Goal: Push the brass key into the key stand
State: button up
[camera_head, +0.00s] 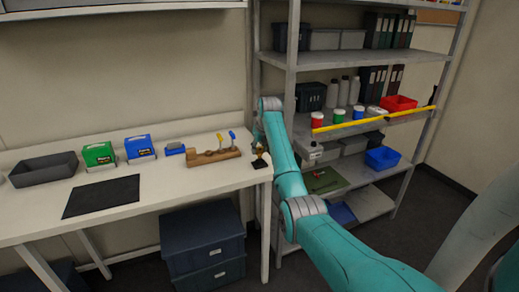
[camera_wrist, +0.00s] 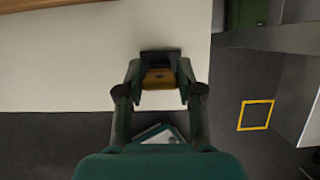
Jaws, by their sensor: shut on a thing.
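The brass key (camera_wrist: 159,78) sits between the fingers of my gripper (camera_wrist: 160,84) in the wrist view, and the gripper is shut on it. The dark key stand (camera_wrist: 160,56) is right beyond the key, near the edge of the white table. In the head view the key stand (camera_head: 261,164) is at the table's right front corner, with the brass key (camera_head: 260,151) just above it. My gripper comes down there from the arm, partly hidden. I cannot tell how far the key is in the stand.
A wooden rack (camera_head: 213,157) with yellow and blue handled tools stands left of the stand. Farther left are a blue box (camera_head: 140,147), a green box (camera_head: 98,154), a black mat (camera_head: 102,197) and a dark tray (camera_head: 44,170). A loaded shelf (camera_head: 370,60) stands right.

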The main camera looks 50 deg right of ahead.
jog(key=shift+f, duration=1.1)
dwell(1.9)
jog(key=o, duration=1.2)
jog(key=shift+r, duration=0.1)
jog(key=v, duration=1.2)
